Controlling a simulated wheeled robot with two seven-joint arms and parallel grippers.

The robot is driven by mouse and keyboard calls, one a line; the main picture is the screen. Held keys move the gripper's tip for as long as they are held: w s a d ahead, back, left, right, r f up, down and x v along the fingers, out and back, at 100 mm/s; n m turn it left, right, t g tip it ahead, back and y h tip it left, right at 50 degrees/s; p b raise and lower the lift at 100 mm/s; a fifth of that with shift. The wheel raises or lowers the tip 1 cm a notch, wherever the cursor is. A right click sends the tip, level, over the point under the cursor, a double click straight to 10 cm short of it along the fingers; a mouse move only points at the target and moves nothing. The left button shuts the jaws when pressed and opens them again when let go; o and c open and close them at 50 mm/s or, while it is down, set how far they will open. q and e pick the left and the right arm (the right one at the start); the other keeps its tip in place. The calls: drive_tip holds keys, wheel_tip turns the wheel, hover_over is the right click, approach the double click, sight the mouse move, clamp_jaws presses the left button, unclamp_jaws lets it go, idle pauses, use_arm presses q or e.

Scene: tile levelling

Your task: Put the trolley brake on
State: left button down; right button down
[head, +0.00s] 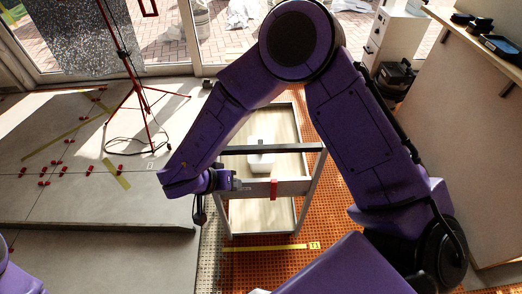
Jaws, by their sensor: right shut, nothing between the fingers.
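The trolley (290,187) stands in the middle of the view on the orange perforated mat, with a grey frame, a dark upper bar and a pale lower deck. A small red tab (274,189) sits on its near bar; it may be the brake lever, but its setting is too small to tell. My right gripper (245,185) is shut and empty at the trolley's left side, just left of the red tab. I cannot tell whether it touches the bar. My right arm hides part of the trolley's far left. My left gripper is out of view.
A white box (261,162) is on the trolley. A yellow strip (270,247) lies in front of it. A red tripod (128,70) with a cable stands on the tiled floor at left, near red clips. A counter (470,130) stands at right.

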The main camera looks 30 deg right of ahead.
sight(273, 186)
use_arm(q)
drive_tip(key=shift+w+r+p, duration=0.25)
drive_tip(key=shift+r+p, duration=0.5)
drive_tip(key=shift+p, duration=0.15)
use_arm(e)
drive_tip(key=s+d+r+x, duration=0.1)
drive_tip(key=d+x, duration=0.1)
drive_tip(key=x, duration=1)
drive_tip(key=shift+s, duration=0.25)
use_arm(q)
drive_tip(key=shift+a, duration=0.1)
use_arm(e)
drive_tip(key=shift+d+f, duration=0.1)
